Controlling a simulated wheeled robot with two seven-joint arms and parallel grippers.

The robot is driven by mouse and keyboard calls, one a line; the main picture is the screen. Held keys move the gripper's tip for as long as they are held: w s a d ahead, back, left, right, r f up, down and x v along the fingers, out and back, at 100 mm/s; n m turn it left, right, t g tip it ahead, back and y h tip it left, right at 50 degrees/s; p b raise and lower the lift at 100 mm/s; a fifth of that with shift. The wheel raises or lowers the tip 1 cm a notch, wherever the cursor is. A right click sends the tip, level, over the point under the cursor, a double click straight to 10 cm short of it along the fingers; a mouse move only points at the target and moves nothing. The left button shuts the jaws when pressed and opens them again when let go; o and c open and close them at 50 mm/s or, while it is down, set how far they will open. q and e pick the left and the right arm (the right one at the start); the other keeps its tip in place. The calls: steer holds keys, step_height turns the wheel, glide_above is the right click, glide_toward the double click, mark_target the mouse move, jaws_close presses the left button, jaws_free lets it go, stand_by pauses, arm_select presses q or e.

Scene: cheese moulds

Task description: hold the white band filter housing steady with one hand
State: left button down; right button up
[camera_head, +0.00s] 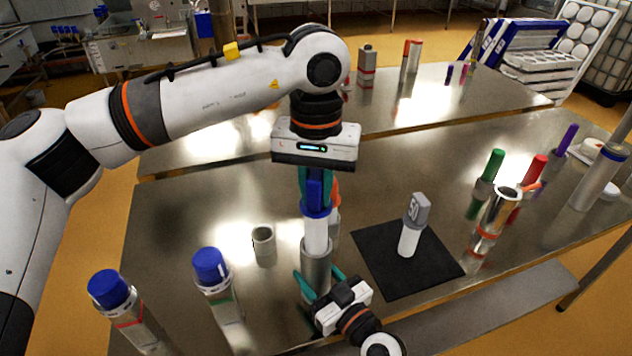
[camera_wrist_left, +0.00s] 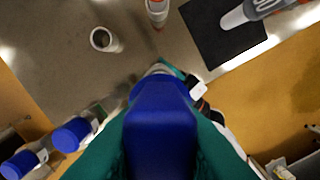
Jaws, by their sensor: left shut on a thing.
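My left gripper (camera_head: 316,188) is shut on a blue cap (camera_head: 316,208), which also fills the middle of the left wrist view (camera_wrist_left: 160,120). A white cylinder (camera_head: 316,236) shows directly below the cap. Under it stands an upright steel housing (camera_head: 316,262), which I take for the white band filter housing; no band is clearly visible on it. My right gripper (camera_head: 320,280) comes from the front, its teal fingers on either side of the housing. I cannot tell whether they touch it.
Two blue-capped containers (camera_head: 212,268) (camera_head: 112,292) and a small grey cup (camera_head: 263,241) stand left. A black mat (camera_head: 375,262) on the right bears a white cylinder with a grey "50" top (camera_head: 416,212). Green- and red-topped items (camera_head: 492,165) (camera_head: 536,166) stand farther right.

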mark_target(316, 172)
arm_select(q)
steer(key=shift+f, duration=4.25)
steer(key=c, duration=1.2)
jaws_free()
steer(key=shift+o, duration=0.2)
steer(key=shift+r, duration=0.1)
step_height(316, 172, up, 12)
steer(key=shift+f, duration=0.1)
arm_select(e)
steer(key=o, duration=1.3)
